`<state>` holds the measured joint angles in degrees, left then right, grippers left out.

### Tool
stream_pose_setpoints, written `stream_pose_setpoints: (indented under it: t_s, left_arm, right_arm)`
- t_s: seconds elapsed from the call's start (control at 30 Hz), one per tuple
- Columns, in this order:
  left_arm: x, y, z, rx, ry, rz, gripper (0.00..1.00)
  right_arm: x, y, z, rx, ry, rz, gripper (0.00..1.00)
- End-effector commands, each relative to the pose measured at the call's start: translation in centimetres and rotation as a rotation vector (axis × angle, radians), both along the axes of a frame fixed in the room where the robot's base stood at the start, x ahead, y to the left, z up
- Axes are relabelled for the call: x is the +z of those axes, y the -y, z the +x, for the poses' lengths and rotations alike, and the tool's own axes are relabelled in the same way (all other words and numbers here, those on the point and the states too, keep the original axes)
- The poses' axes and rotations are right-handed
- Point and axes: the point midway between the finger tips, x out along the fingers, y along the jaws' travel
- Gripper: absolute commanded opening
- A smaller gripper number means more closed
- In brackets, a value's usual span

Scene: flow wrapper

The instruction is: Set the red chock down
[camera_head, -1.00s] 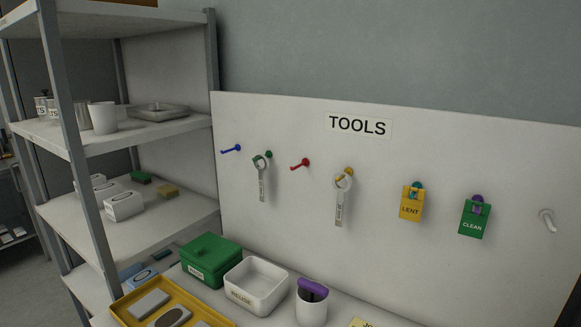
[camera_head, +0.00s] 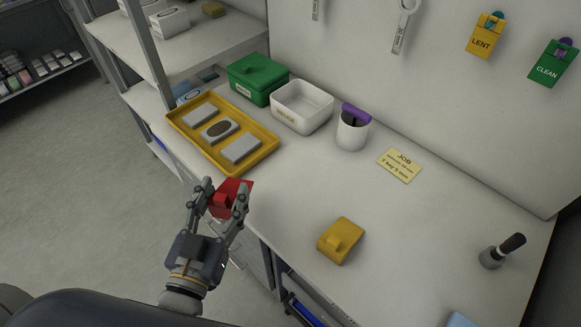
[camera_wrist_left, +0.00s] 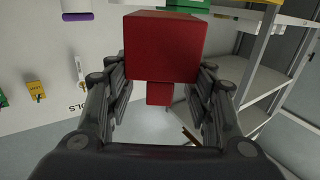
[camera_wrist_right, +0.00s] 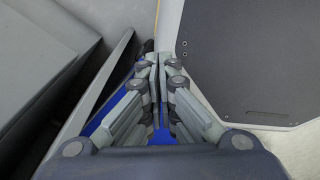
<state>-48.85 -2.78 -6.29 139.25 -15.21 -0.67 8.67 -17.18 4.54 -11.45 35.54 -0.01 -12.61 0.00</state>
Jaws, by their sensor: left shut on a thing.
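My left gripper (camera_head: 221,190) is shut on the red chock (camera_head: 228,200). In the head view it is at the front edge of the workbench (camera_head: 300,190), just in front of the yellow tray; I cannot tell whether the chock touches the bench. In the left wrist view the chock's red block (camera_wrist_left: 166,47) fills the space between the fingers, with a smaller red part below it. My right gripper (camera_wrist_right: 158,62) is shut and empty in its wrist view; it is outside the head view.
A yellow tray (camera_head: 193,142) holds grey blocks. Behind stand a green box (camera_head: 258,80), a white bin (camera_head: 302,108) and a white cup (camera_head: 351,134). A yellow chock (camera_head: 340,241) and a black-handled tool (camera_head: 502,250) stand to the right. The bench middle is clear.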

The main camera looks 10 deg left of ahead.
Motion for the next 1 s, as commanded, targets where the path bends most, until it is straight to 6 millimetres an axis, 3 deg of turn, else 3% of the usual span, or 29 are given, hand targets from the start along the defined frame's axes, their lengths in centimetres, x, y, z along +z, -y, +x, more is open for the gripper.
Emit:
stream_pose_setpoints:
  t_s: [0.37, 0.7, 1.0]
  left_arm:
    - [0.5, 3.7, -2.2, -0.269, 0.000, 0.010, 0.17]
    - [-1.2, 7.7, -5.9, -0.578, -0.002, 0.005, 0.17]
    - [-1.9, 8.6, -7.1, -0.658, 0.000, 0.001, 0.17]
  right_arm:
    - [0.0, 0.0, 0.0, 0.000, 0.000, 0.000, 0.00]
    - [0.0, 0.0, 0.0, 0.000, 0.000, 0.000, 0.00]
    - [0.0, 0.0, 0.0, 0.000, 0.000, 0.000, 0.00]
